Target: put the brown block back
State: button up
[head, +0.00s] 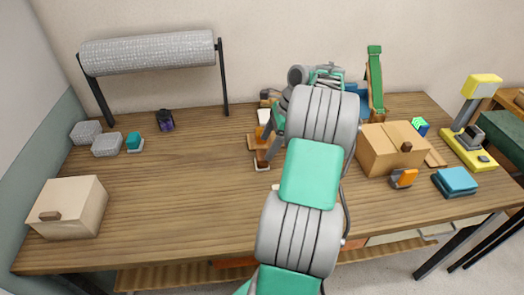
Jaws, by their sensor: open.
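A small brown block (262,157) shows left of my arm near the table's middle, at a small pale tray (262,168). I cannot tell whether it is in the tray or just above it. My gripper (270,146) is open and points down close to the block, partly hidden by my own arm. Whether the fingers touch the block is too small to tell. Another small brown piece (50,216) is on the front of a beige box (75,205) at the left, like a handle.
Small items and a wooden piece (254,142) crowd around my gripper. The left-middle table (180,200) is clear.

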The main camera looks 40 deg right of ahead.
jog(key=p+v, duration=0.3)
jog(key=v, duration=0.3)
jog(key=w+a+r+n+h, duration=0.1)
jog(key=w+a+r+n, duration=0.15)
jog(key=a+n, duration=0.65)
jog(key=w+a+r+n+h, duration=0.1)
jog(key=w+a+r+n, duration=0.2)
jog(key=a, duration=1.2)
jog(key=s+a+f+n+t+h, duration=0.1)
jog(key=s+a+f+n, duration=0.1)
jog(key=s+a+n, duration=0.9)
jog(key=shift+s+f+n+h+b, duration=0.4)
jog(key=shift+s+n, duration=0.6)
jog(key=shift+s, duration=0.15)
jog(key=shift+a, duration=0.1)
